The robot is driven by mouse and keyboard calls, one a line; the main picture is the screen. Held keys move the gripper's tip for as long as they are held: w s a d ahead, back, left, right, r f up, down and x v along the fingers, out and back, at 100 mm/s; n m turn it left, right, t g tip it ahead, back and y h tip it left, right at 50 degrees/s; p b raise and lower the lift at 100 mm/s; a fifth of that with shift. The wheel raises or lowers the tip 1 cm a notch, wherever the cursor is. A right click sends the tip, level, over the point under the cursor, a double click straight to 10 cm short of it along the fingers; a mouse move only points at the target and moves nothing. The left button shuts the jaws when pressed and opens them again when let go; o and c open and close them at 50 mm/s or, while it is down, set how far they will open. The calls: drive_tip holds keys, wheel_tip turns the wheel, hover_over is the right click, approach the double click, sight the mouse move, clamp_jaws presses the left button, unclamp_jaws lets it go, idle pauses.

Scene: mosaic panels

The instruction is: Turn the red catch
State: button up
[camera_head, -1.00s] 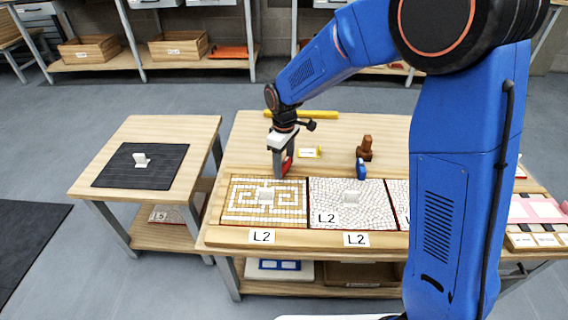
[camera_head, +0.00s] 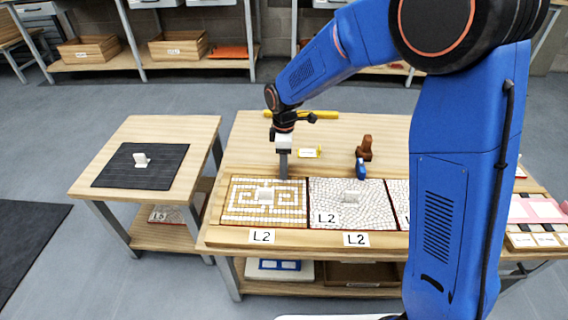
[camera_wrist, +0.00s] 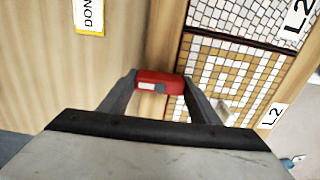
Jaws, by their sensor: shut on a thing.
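The red catch (camera_wrist: 160,80) shows in the wrist view between my two fingertips, at the edge of the gold-and-white mosaic panel. My gripper (camera_wrist: 158,84) is shut on it, with one finger on each side. In the head view my gripper (camera_head: 283,177) points down at the back edge of that mosaic panel (camera_head: 240,212), and the red catch is hidden behind the fingers. A blue catch (camera_head: 361,168) stands at the back edge of the white mosaic panel (camera_head: 378,212), to the right.
A brown wooden piece (camera_head: 366,146) stands behind the blue catch. A yellow-edged label (camera_head: 309,152) lies right of my gripper, and a yellow bar (camera_head: 318,114) lies at the table's back. A side table with a black mat (camera_head: 115,168) stands left.

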drive_tip(key=o, duration=1)
drive_tip(key=shift+o, duration=0.2)
wheel_tip(320, 180, up, 18)
drive_tip(key=shift+f, duration=0.25)
